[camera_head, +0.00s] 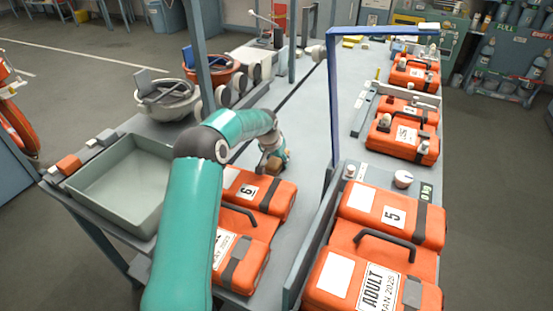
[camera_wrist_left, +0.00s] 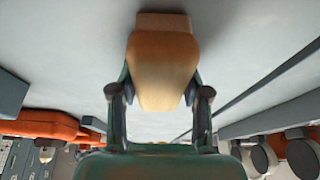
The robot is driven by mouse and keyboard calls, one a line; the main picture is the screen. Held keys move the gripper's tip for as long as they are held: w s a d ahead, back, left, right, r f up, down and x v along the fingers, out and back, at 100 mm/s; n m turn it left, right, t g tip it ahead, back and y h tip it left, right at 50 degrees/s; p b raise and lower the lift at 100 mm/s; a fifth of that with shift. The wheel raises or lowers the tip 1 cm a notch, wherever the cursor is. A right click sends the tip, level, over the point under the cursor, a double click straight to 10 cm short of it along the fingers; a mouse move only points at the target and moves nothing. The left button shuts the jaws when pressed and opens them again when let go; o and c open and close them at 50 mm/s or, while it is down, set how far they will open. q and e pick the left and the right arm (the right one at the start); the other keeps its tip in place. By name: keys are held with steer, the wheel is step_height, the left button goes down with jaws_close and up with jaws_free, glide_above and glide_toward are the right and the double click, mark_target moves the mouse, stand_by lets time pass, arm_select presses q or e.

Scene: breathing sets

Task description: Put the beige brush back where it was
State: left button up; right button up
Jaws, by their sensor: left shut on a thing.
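The beige brush (camera_wrist_left: 163,70) is between the fingers of my left gripper (camera_wrist_left: 160,95) in the left wrist view. The fingers are shut on its sides, and its block-like end points up in that view. In the head view my left gripper (camera_head: 273,160) is over the grey bench, just behind the orange case marked 6. Only a small brownish part of the brush (camera_head: 274,168) shows there. I cannot tell whether the brush touches the bench. My right gripper is not in view.
The orange case marked 6 (camera_head: 274,193) is close to my gripper. A blue post (camera_head: 333,110) rises right of it.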

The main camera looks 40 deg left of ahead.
arm_select(q)
steer(key=shift+f, duration=0.2)
steer(key=o, duration=1.2)
steer(key=shift+r, duration=0.1)
steer(key=shift+r, duration=0.1)
steer(key=b+v, duration=0.2)
steer(key=v, duration=1)
